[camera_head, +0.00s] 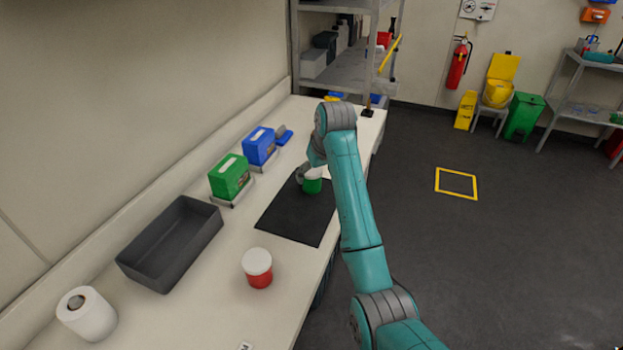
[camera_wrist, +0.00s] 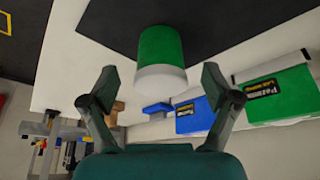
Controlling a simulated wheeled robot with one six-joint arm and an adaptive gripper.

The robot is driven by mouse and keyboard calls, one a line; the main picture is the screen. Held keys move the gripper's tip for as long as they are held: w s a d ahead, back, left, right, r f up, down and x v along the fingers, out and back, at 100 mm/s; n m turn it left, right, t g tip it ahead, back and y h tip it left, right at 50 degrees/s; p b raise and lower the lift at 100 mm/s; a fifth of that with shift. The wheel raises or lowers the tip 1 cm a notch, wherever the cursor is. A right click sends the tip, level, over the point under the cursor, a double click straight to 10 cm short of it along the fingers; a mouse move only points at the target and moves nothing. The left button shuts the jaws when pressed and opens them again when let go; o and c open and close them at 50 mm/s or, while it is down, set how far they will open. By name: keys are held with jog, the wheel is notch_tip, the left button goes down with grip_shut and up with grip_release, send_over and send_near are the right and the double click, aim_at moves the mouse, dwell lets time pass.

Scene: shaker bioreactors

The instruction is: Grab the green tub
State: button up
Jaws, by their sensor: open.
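The green tub (camera_head: 313,184) stands on the black mat (camera_head: 288,222) on the bench, partly hidden by my arm in the head view. In the wrist view the green tub (camera_wrist: 160,52) shows a green body and a white lid, and the lid side faces my gripper. My gripper (camera_wrist: 158,88) is open, with one finger on each side of the tub's lid end. A gap shows between each finger and the tub, and nothing is held. In the head view my gripper (camera_head: 303,174) is beside the tub, mostly hidden behind my arm.
A red tub with a white lid (camera_head: 258,268) stands on the bench near the grey bin (camera_head: 128,263). A green box (camera_head: 229,177) and a blue box (camera_head: 259,146) stand along the wall. A paper roll (camera_head: 87,314) is at the near left. Bare bench lies around the red tub.

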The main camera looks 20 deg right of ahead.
aim_at(312, 181)
jog(key=shift+w+x, duration=0.15)
jog(key=shift+x, duration=1.2)
jog(key=shift+w+x, duration=0.15)
jog(key=shift+x, duration=1.2)
jog(key=shift+a+r, duration=0.1)
jog(key=shift+r, duration=0.05)
jog(key=c, duration=1.3)
